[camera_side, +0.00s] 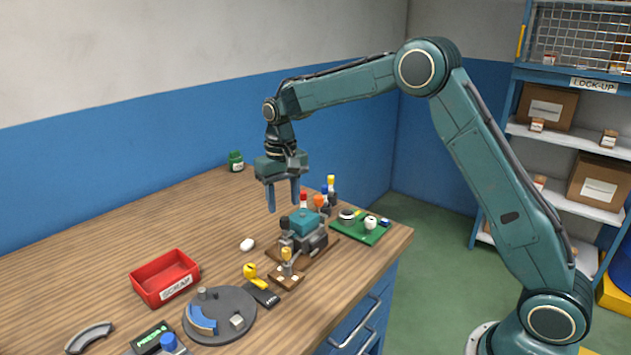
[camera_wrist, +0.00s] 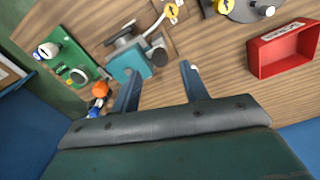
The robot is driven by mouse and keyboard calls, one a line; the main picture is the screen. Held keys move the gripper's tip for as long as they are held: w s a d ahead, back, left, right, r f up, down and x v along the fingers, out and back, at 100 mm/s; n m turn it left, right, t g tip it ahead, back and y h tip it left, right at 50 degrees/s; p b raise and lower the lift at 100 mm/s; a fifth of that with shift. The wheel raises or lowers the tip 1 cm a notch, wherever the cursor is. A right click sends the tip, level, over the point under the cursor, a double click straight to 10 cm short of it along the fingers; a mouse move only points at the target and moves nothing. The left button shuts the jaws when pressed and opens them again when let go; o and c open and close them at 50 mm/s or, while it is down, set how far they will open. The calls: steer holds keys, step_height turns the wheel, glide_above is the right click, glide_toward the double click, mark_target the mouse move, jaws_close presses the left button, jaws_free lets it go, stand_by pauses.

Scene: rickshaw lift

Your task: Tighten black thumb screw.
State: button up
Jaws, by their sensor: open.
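A small clamp-like fixture with a teal block (camera_side: 306,219) on grey metal stands near the table's right end; the teal block also shows in the wrist view (camera_wrist: 131,62). A dark round knob (camera_side: 285,223), which looks like the black thumb screw, sits at the block's left side; it shows in the wrist view (camera_wrist: 160,57) too. My gripper (camera_side: 284,207) points down above the fixture, its two fingers apart with nothing between them. In the wrist view my gripper (camera_wrist: 159,75) has its fingertips below the knob and block in the picture, apart from both as far as I can tell.
A green board (camera_side: 362,231) with white parts lies right of the fixture, and several coloured-top tools stand behind it. A yellow-topped piece (camera_side: 286,255), a grey disc (camera_side: 222,315) and a red scrap bin (camera_side: 165,277) lie in front and left.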

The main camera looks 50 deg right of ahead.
mark_target(284, 218)
step_height(284, 218, up, 9)
stand_by(0.4)
steer(key=s+r+n+t, duration=0.1)
steer(key=s+r, duration=0.2)
steer(key=s, duration=0.3)
steer(key=s+a+r+t, duration=0.1)
steer(key=s+r, duration=0.2)
steer(key=s, duration=0.3)
steer(key=s+r+n+t, duration=0.1)
steer(key=s+r, duration=0.1)
steer(key=s, duration=0.4)
steer(key=s+f+n+t, duration=0.1)
steer(key=s+f, duration=0.4)
steer(key=s, duration=1.2)
steer(key=shift+s+a+f+t, duration=0.2)
steer(key=shift+a+t, duration=0.1)
steer(key=shift+t, duration=0.5)
